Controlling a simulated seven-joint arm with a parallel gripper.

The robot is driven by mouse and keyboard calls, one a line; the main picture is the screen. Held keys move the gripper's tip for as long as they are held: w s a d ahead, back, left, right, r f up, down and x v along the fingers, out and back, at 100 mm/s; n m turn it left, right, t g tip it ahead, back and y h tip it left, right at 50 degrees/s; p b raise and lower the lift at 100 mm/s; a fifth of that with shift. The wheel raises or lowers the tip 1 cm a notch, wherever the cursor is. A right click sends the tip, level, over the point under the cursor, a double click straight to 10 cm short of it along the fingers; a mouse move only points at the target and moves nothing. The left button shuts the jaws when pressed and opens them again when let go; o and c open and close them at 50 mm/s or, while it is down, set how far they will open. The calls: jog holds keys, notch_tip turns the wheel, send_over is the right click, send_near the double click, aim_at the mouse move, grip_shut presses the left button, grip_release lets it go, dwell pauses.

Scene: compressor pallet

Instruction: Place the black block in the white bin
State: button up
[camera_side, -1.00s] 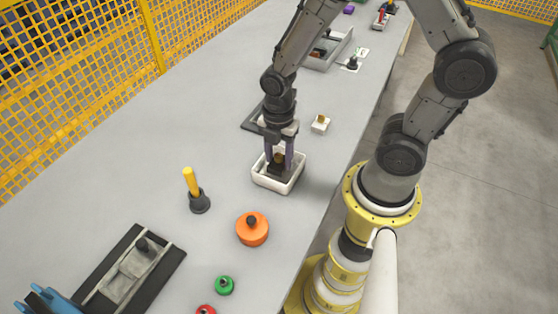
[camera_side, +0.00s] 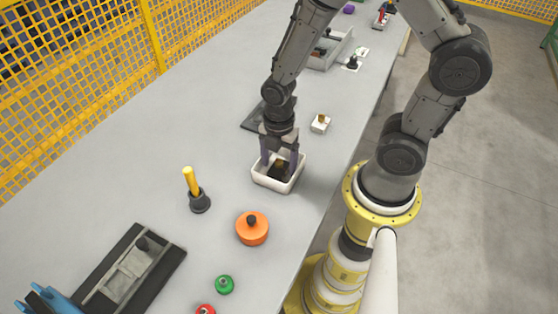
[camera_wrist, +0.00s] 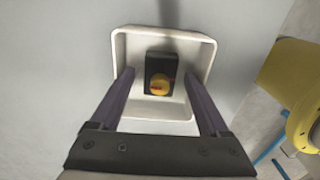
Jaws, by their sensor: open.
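The white bin (camera_side: 265,181) stands on the grey table below my gripper; its rim (camera_wrist: 118,50) shows all around in the wrist view. The black block (camera_wrist: 151,62), with a yellow knob on it, lies on the bin floor, toward the far wall in the wrist view. In the side view the block (camera_side: 277,173) shows partly between the fingers. My gripper (camera_side: 280,165) is open, its fingers reaching down at the bin. In the wrist view the fingers (camera_wrist: 161,75) are spread wide, one on each side, clear of the block.
A small white block with a yellow-brown top (camera_side: 320,124) and a dark flat plate (camera_side: 256,117) lie behind the bin. An orange round part (camera_side: 252,229) and a dark holder with a yellow rod (camera_side: 197,195) stand in front. A black fixture (camera_side: 130,272) lies at lower left.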

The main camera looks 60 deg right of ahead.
jog(key=shift+r, duration=0.1)
notch_tip(320, 180, up, 12)
jog(key=s+r+m+t, duration=0.5)
jog(key=s+r+m, duration=0.3)
jog(key=m, duration=1)
notch_tip(320, 180, up, 4)
jog(key=shift+s+d+r+t, duration=0.25)
jog(key=shift+s+d+t, duration=0.05)
jog(key=shift+d, duration=0.15)
